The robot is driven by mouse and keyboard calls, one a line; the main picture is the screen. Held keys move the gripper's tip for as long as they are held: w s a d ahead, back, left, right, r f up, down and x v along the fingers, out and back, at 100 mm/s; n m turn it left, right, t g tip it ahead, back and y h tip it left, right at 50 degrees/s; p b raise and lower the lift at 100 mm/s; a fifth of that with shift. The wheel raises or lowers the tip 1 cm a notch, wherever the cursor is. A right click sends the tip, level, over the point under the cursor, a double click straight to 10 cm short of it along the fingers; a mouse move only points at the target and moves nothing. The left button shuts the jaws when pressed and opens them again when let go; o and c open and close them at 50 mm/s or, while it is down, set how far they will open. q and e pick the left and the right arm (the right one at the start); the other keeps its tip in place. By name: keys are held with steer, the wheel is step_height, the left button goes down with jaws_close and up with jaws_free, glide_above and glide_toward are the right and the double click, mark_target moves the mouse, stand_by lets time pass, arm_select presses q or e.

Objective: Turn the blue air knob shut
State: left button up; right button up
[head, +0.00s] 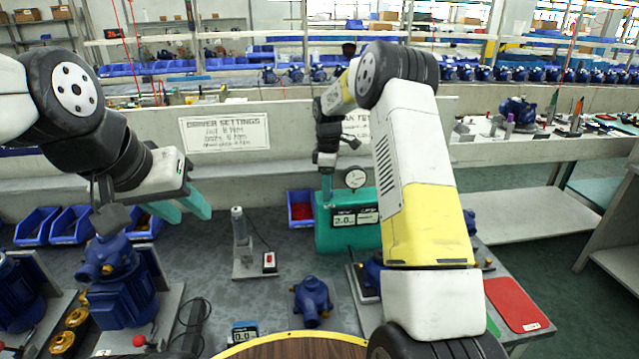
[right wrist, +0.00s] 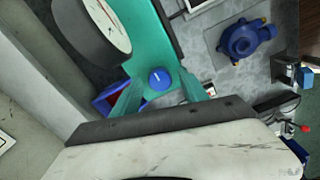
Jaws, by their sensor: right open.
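In the right wrist view the blue air knob (right wrist: 160,78), with a short white mark, sits on the teal tank (right wrist: 150,40). My right gripper (right wrist: 161,92) is open, with its teal fingers on either side of the knob; I cannot tell whether they touch it. In the head view the teal tank (head: 334,238) stands on the bench with a round gauge (head: 355,178) on top, and the knob cannot be made out. My left gripper (head: 183,207) is open and empty, above the bench at left, away from the tank.
Blue pumps (head: 122,290) stand at left, and another blue pump part (head: 312,300) lies mid-bench. A grey stand (head: 242,250) is left of the tank. A red mat (head: 517,303) lies at right.

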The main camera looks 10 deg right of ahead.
steer(key=shift+f, duration=0.1)
jaws_close()
steer(key=shift+m, duration=0.3)
steer(key=m, duration=1.3)
steer(key=shift+m, duration=2.1)
